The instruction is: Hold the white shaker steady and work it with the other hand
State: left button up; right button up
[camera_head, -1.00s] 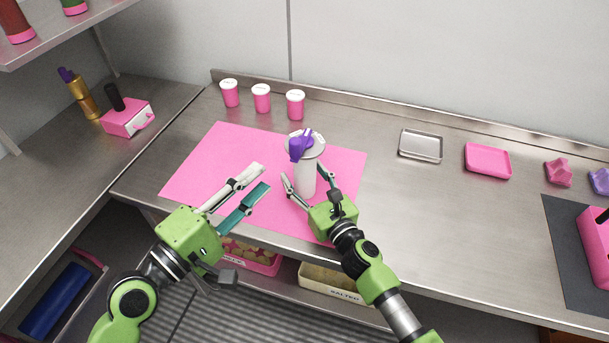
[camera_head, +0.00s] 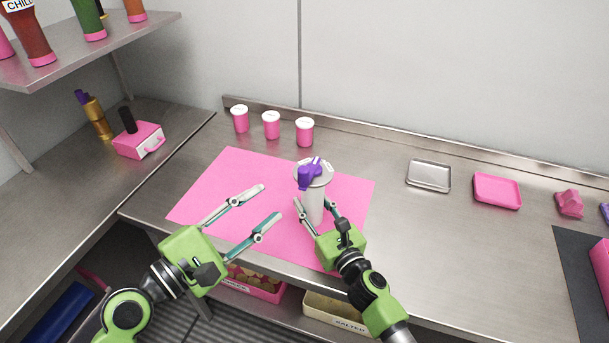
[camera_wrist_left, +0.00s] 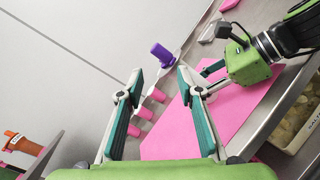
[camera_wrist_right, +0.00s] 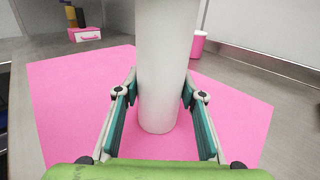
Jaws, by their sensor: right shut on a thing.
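The white shaker (camera_head: 315,205) stands upright on the pink mat (camera_head: 232,172), with a wide pale top and a purple handle (camera_head: 310,174) on it. My right gripper (camera_head: 319,209) is shut on the shaker's body from the front. In the right wrist view the white body (camera_wrist_right: 164,70) is between the fingers (camera_wrist_right: 160,97). My left gripper (camera_head: 270,204) is open and empty above the mat, left of the shaker and apart from it. In the left wrist view the purple handle (camera_wrist_left: 162,54) shows beyond the open fingers (camera_wrist_left: 158,80); the shaker's white body is hard to make out there.
Several pink items with white lids (camera_head: 271,125) stand behind the mat. A metal tray (camera_head: 429,176) and a pink tray (camera_head: 497,191) lie to the right. A pink box (camera_head: 138,140) and a gold bottle (camera_head: 95,115) stand at the left. Bins (camera_head: 335,312) sit below the counter.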

aim_at(299, 177)
pick_arm(q)
jog(key=w+d+n, duration=0.2)
jog(key=w+n, duration=0.1)
jog(key=w+d+n, duration=0.3)
jog(key=w+d+n+g+h, duration=0.1)
jog(key=w+d+n, duration=0.1)
jog(key=d, duration=0.1)
jog(key=shift+w+r+n, duration=0.3)
jog(key=shift+w+n, duration=0.1)
dwell(0.4)
grip_shut()
